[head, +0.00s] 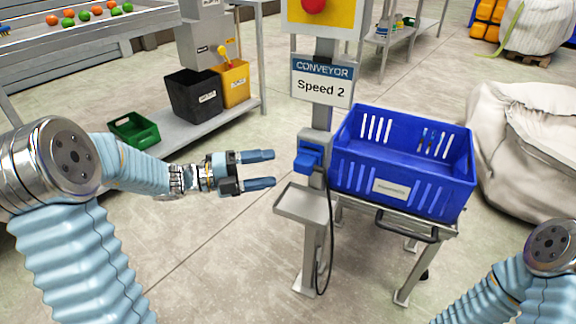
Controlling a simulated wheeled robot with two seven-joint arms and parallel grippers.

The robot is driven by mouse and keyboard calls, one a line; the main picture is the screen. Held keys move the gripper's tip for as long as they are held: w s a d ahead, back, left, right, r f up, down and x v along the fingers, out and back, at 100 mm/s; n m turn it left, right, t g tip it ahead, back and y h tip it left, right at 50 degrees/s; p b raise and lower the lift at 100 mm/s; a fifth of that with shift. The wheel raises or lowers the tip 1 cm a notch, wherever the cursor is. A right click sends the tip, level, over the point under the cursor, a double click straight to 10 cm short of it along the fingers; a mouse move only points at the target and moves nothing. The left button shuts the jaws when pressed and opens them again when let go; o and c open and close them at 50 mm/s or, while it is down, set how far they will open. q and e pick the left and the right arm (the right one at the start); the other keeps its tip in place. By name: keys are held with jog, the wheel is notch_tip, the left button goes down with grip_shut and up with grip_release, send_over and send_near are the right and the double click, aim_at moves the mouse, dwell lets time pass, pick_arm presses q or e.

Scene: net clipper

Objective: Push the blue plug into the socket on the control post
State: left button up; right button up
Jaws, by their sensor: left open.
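The control post (322,115) stands near the middle, with a "CONVEYOR Speed 2" sign and a red button on a yellow panel above it. A grey socket box (313,138) is fixed to the post below the sign. The blue plug (307,161) sits at the front of this box; I cannot tell how deep it is in. A dark cable hangs from there toward the floor. My left gripper (274,169) is open and empty, just left of the plug, fingers pointing at it and apart from it. My right gripper is out of view; only part of that arm shows.
A small grey tray (303,204) juts from the post below the plug. A blue crate (400,165) on a metal cart stands close to the post on the right. A bench with bins (193,97) stands behind left. White sacks (530,140) lie right. Floor left of the post is clear.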

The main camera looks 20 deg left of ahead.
pick_arm(q)
jog(key=v, duration=0.5)
jog(key=shift+s+a, duration=0.15)
jog(key=shift+a, duration=0.1)
